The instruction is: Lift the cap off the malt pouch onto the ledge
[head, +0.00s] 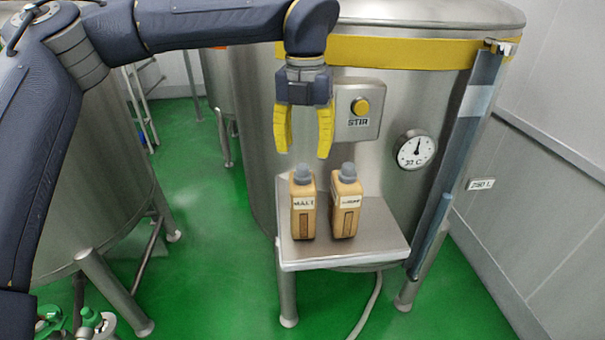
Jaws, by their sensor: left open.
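The malt pouch (303,207) is a tan bottle-shaped container with a white label reading MALT. It stands upright on the left part of the metal ledge (385,240). Its grey cap (302,174) sits on its top. My left gripper (304,152) has yellow fingers pointing down. It is open and empty, above the malt pouch's cap, with its fingertips a little higher than the cap. My right gripper is not in view.
A second tan pouch (345,207) with a grey cap (348,170) stands close on the right. Behind are the steel tank (440,80), the STIR button box (358,110) and a round gauge (416,150). The ledge's right part is bare.

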